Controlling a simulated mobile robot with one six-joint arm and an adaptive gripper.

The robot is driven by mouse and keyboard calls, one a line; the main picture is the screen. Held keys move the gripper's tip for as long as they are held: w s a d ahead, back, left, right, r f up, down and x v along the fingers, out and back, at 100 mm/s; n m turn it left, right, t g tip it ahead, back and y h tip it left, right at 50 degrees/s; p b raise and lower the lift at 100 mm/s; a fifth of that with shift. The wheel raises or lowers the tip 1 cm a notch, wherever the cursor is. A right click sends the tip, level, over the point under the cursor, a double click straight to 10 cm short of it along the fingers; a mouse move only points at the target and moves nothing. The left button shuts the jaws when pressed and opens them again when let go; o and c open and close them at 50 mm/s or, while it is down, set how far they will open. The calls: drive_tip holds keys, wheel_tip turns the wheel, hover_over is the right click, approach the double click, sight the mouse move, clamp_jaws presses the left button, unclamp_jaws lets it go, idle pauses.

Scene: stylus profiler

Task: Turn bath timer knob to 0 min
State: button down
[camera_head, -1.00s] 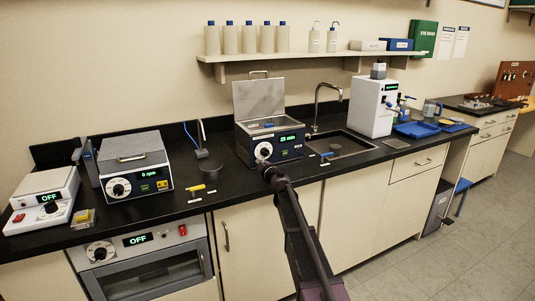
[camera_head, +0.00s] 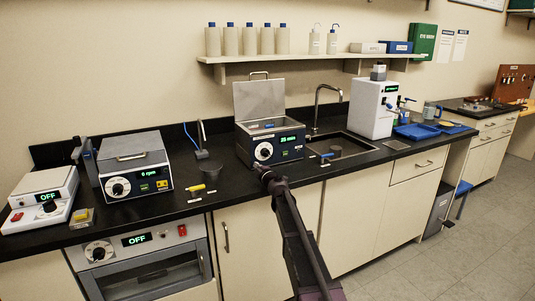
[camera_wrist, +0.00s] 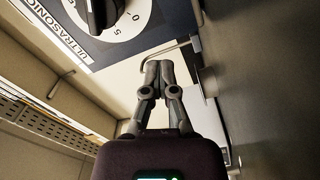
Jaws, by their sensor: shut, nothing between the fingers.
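The ultrasonic bath (camera_head: 285,152) is a dark-fronted box with a raised metal lid, standing on the black counter. Its timer knob (camera_head: 263,151) is a dark knob on a white dial at the front left; a green display beside it is lit, its text too small to read surely. In the wrist view the black knob (camera_wrist: 104,10) is cut by the top edge, with 0 and 5 marks on the dial. My gripper (camera_head: 262,169) is just below and in front of the dial, apart from the knob. In the wrist view its fingers (camera_wrist: 158,64) are together and empty.
A sink (camera_head: 345,145) with a tall faucet lies right of the bath. A centrifuge-like box (camera_head: 135,168) stands to the left on the counter. A small yellow-topped item (camera_head: 196,189) lies near the counter's front edge. A shelf with bottles is above.

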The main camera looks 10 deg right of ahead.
drive_tip(key=c, duration=1.2)
unclamp_jaws()
drive_tip(key=shift+a+f+m, duration=0.15)
drive_tip(key=shift+a+m, duration=0.1)
drive_tip(key=shift+m, duration=0.15)
drive_tip(key=shift+o, duration=0.2)
